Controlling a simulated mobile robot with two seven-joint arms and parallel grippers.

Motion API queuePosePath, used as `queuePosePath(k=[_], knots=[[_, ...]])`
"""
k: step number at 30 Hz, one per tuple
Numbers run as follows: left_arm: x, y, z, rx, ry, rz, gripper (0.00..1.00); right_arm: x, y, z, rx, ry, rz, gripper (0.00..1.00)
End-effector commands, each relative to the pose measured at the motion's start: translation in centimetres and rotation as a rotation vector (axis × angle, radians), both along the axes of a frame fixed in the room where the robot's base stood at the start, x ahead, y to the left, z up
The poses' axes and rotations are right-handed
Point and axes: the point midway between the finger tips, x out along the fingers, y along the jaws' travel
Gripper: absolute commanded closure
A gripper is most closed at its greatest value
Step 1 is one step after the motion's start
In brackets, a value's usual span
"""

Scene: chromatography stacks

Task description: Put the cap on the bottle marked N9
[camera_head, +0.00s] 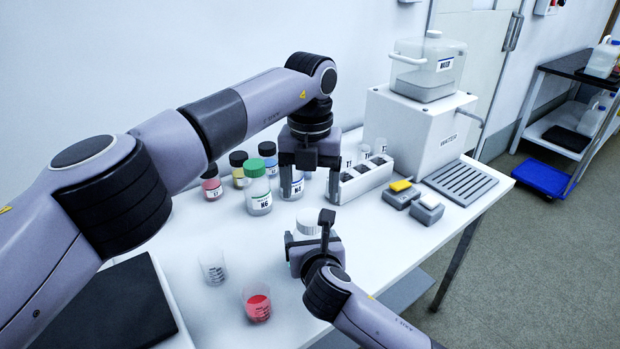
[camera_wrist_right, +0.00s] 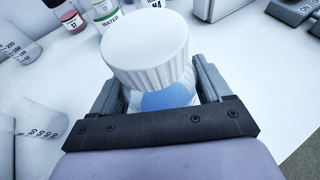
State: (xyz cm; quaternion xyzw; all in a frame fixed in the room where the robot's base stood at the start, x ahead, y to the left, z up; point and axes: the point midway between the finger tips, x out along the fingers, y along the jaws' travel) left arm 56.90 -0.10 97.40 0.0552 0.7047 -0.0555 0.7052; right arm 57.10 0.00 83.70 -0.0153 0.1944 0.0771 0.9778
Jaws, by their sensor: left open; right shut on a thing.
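My right gripper (camera_head: 309,240) is shut on a container with a white ribbed top (camera_wrist_right: 146,45), low over the front of the table. Its body shows a blue patch (camera_wrist_right: 166,99) between the fingers in the right wrist view; no mark on it is readable, and I cannot tell whether the top is a separate cap. My left gripper (camera_head: 310,192) is open, pointing down, above and behind the right one. A bottle with a blue-edged label (camera_head: 295,188), apparently N4, stands beside or behind its left finger. No N9 mark is legible.
A green-capped bottle (camera_head: 258,190) and black-capped bottles (camera_head: 211,183) stand to the left. A clear beaker (camera_head: 213,268) and a beaker of red liquid (camera_head: 257,304) stand in front. A white rack (camera_head: 362,182), a yellow-topped device (camera_head: 400,195) and a white machine (camera_head: 420,130) are on the right.

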Motion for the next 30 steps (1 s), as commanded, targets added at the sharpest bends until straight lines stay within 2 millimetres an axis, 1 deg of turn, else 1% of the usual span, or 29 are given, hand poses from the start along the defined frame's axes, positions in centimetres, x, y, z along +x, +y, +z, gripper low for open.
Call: queuePosePath(k=[1,6,12,16,24,25,26,27,29,30], knots=[[-0.1,0.1,-0.9,0.002,0.004,0.0,0.26,0.0,0.0,-0.1,0.0,0.001,0.0,1.0],[-0.1,0.0,-3.6,0.001,0.004,0.0,0.26,0.0,0.0,-0.1,0.0,0.001,0.0,1.0],[0.0,0.0,-6.0,0.0,0.002,0.001,0.26,0.0,0.0,-0.1,0.0,0.001,0.0,1.0],[0.0,0.1,-6.7,0.001,0.002,0.0,0.26,0.0,0.0,-0.1,0.001,0.001,0.0,1.0],[0.0,0.1,-6.8,0.001,0.001,0.0,0.26,0.0,0.0,-0.1,0.001,0.001,0.0,1.0],[0.0,0.1,-6.8,0.001,0.001,0.0,0.29,0.0,0.0,-0.1,0.001,0.001,0.0,1.0],[0.0,0.1,-6.8,0.001,0.001,0.0,0.39,0.0,0.0,-0.1,0.001,0.001,0.0,1.0],[0.0,0.1,-6.8,0.001,0.001,0.0,0.52,0.0,0.0,-0.1,0.001,0.001,0.0,1.0],[0.0,0.1,-6.7,0.001,0.001,0.0,0.71,0.0,0.0,-0.1,0.001,0.001,0.0,1.0],[0.0,0.1,-6.7,0.001,0.001,0.0,0.83,0.0,0.0,-0.1,0.001,0.001,0.0,1.0]])
